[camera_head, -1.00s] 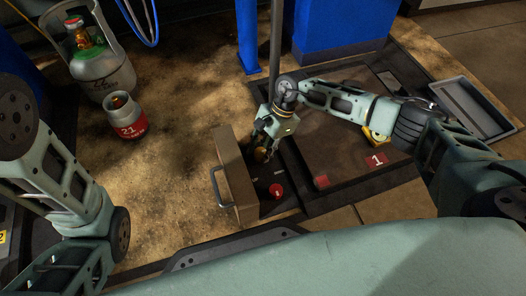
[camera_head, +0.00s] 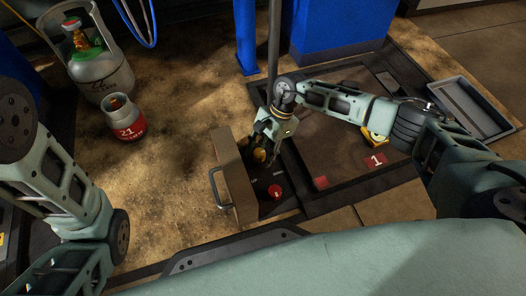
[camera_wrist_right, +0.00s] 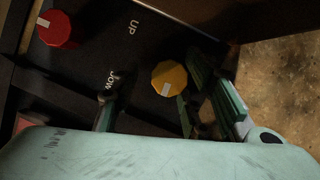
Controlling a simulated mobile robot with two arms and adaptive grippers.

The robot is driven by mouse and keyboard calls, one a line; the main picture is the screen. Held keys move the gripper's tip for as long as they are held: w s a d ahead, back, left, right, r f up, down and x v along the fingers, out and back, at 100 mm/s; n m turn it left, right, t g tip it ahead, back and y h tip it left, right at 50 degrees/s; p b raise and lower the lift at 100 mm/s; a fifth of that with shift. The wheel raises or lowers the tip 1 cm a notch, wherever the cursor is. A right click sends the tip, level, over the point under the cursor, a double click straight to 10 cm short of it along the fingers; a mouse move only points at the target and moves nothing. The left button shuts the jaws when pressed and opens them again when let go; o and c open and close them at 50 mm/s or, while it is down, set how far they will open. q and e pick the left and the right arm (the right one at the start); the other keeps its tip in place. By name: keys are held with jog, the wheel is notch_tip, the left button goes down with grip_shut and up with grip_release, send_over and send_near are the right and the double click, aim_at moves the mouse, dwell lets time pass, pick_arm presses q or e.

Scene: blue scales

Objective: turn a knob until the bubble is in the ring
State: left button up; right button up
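A yellow faceted knob (camera_wrist_right: 169,79) with a pale mark sits on the dark panel (camera_wrist_right: 112,40), which has the words UP and DOWN. A red knob (camera_wrist_right: 57,29) with a white mark sits on the same panel; it also shows in the head view (camera_head: 275,192). My right gripper (camera_wrist_right: 160,92) is open over the panel, with the yellow knob between its spread fingers and no clear contact. In the head view the right gripper (camera_head: 262,142) points down at the yellow knob (camera_head: 259,155). My left gripper is out of view. I cannot make out a bubble or ring.
A brown board with a handle (camera_head: 235,177) stands left of the panel. The scale platform (camera_head: 335,150) lies to its right, with a yellow object (camera_head: 374,137) partly behind my right arm. A thin pole (camera_head: 274,50) rises behind. Gas bottles (camera_head: 125,118) stand at left.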

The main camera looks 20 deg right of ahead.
jog(key=shift+w, duration=0.1)
jog(key=shift+w+r, duration=0.1)
jog(key=shift+r, duration=0.15)
jog(key=v, duration=1.1)
jog(key=shift+d+r, duration=0.2)
